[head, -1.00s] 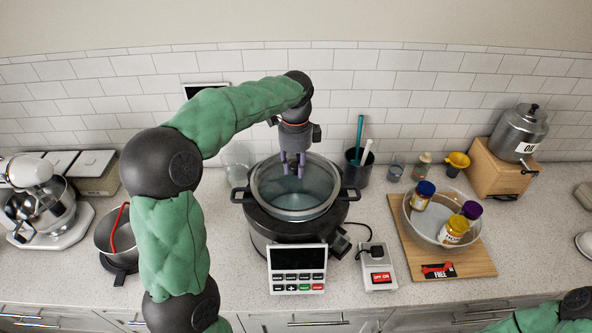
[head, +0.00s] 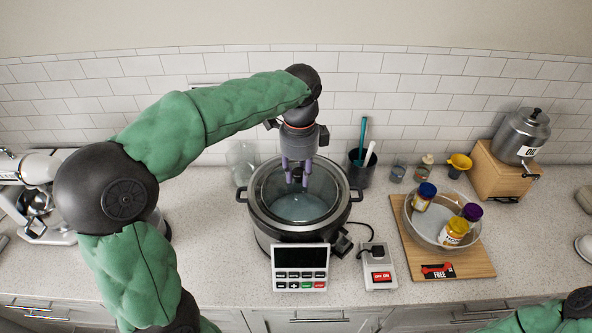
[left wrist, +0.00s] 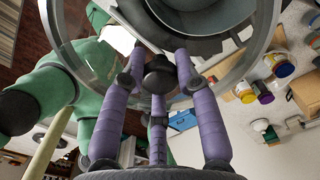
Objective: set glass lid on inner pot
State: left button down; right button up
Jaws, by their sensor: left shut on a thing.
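The clear glass lid (head: 262,187) with a grey rim hangs over the dark cooker at the middle of the counter. My left gripper (head: 297,180) comes down from above, its purple fingers shut on the lid's black knob (left wrist: 160,73). The inner pot (left wrist: 210,18) lies below the lid and shows through the glass, with its black side handles (head: 356,195) standing out at left and right. The lid looks roughly centred over the pot. I cannot tell whether its rim touches the pot. My right gripper is out of view.
A control panel (head: 300,268) stands in front of the cooker, a switch box (head: 377,266) to its right. A utensil holder (head: 361,170) is close behind right. A bowl of jars (head: 408,215) sits on a wooden board (head: 470,265). A mixer (head: 40,170) is at left.

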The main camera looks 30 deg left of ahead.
pick_arm(q)
jog(key=w+a+n+p, duration=0.1)
jog(key=w+p, duration=0.1)
jog(key=w+f+p, duration=0.1)
jog(key=w+p, duration=0.1)
jog(key=w+a+n+p, duration=0.1)
jog(key=w+p, duration=0.1)
jog(key=shift+a+f+n, duration=0.15)
jog(key=shift+a+n, duration=0.15)
jog(key=w+a+f+n+p, duration=0.1)
jog(key=p, duration=0.1)
jog(key=w+a+f+n+p, duration=0.1)
jog(key=w+f+p, duration=0.1)
jog(key=shift+a, duration=0.1)
jog(key=shift+w+a+f+p, duration=0.25)
jog(key=shift+w+f+p, duration=0.1)
jog(key=shift+p, duration=0.2)
notch_tip(320, 180, down, 6)
jog(key=b, duration=0.4)
jog(key=shift+f, duration=0.25)
jog(key=shift+f+b, duration=0.3)
jog(key=shift+f, duration=0.45)
dwell(1.2)
jog(key=shift+c, duration=1.4)
grip_release()
